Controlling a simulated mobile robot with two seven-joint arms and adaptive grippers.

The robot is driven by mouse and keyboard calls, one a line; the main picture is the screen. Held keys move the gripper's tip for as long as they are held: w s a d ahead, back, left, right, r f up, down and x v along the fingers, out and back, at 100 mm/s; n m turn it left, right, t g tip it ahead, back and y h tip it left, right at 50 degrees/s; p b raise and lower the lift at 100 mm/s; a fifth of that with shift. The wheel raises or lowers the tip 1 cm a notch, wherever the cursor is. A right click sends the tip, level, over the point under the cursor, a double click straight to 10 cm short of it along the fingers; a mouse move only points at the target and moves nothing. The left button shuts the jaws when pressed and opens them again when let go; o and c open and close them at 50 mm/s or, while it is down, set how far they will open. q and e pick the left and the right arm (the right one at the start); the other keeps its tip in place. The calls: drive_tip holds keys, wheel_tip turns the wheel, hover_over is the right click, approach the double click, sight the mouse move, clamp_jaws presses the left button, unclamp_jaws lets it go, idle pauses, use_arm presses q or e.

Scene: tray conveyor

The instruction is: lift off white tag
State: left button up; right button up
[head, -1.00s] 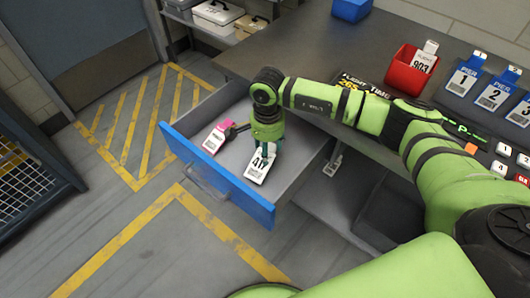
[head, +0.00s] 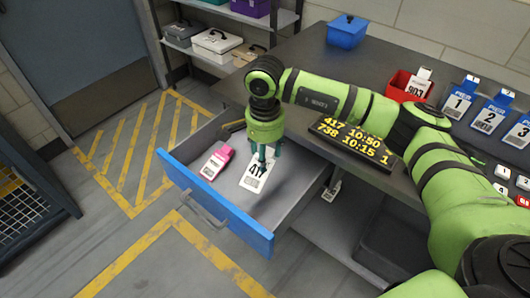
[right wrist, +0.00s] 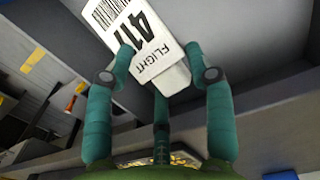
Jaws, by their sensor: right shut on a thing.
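The white tag (head: 254,181) reads 417 and has a barcode; it is over the open drawer. My right gripper (head: 263,162) points down from above and is shut on the tag's upper end. In the right wrist view the tag (right wrist: 148,48) shows "FLIGHT 417" between the fingers of the gripper (right wrist: 160,68). In the head view the tag looks slightly above the drawer floor, though the gap is hard to judge. My left gripper is not in view.
The grey drawer with a blue front (head: 215,205) also holds a pink-topped tag (head: 217,162). A flight display (head: 352,142), red bin (head: 408,86), and blue numbered stands (head: 491,116) are on the counter. Floor left of the drawer is clear.

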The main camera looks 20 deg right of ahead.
drive_tip(key=shift+r+p, duration=1.45)
drive_tip(key=shift+r, duration=1.7)
